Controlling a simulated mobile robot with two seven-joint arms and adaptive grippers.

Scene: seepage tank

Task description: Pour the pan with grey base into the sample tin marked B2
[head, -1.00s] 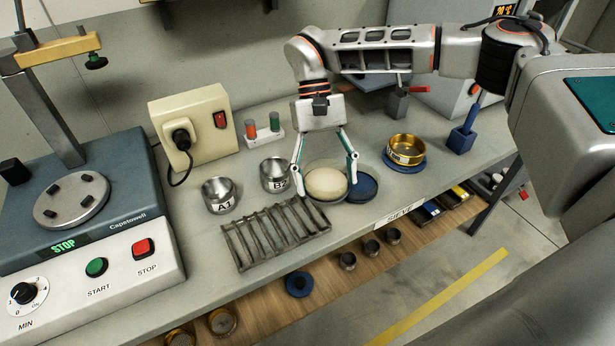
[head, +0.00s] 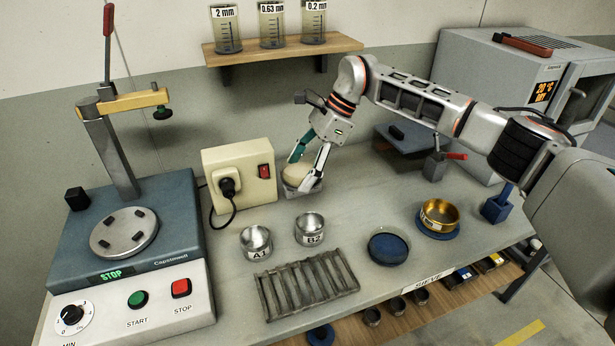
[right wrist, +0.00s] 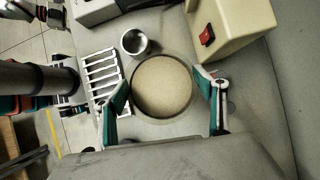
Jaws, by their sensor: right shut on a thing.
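My right gripper (head: 307,170) is shut on the round pan (head: 299,186), which holds pale sand-coloured material, behind the tins and near the beige socket box. The right wrist view shows the pan (right wrist: 162,87) between the two fingers (right wrist: 166,108), its surface looking flat. Its base is mostly hidden. The metal tin marked B2 (head: 309,231) stands upright on the bench in front of the pan, mouth open. Tin A1 (head: 256,243) stands to its left. What seems to be my left gripper (right wrist: 52,14) shows small at the wrist view's top left edge; its fingers are unclear.
A slatted metal rack (head: 307,285) lies in front of the tins. A blue pan (head: 388,247) and a brass sieve (head: 439,215) stand to the right. The socket box (head: 239,176) and the Capstowell machine (head: 125,235) stand left. Bare bench lies between B2 and the blue pan.

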